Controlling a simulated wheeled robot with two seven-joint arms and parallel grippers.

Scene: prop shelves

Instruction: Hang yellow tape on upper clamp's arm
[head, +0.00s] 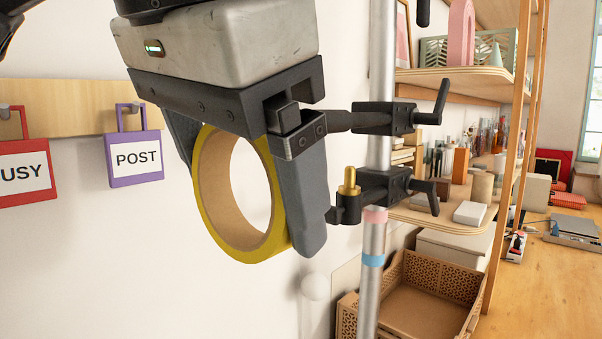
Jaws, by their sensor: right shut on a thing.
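The yellow tape (221,232) is a yellow roll with a tan cardboard core, its hole facing the camera at an angle. My right gripper (268,228) points down and is shut on it; one grey finger covers its right side, and the other is mostly hidden behind it. The upper clamp (385,118) is black and fixed to a grey vertical pole (373,240). Its dark arm (341,121) runs left to the gripper's finger base in the picture; whether they touch, and where the arm's tip is, I cannot tell. My left gripper is not in view.
A lower black clamp (385,189) with a brass pin (350,182) sits close below, just right of the gripper finger. Red (25,172) and purple (136,160) tags hang on the left wall. Shelves (460,80) and a brown crate (425,300) stand behind the pole.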

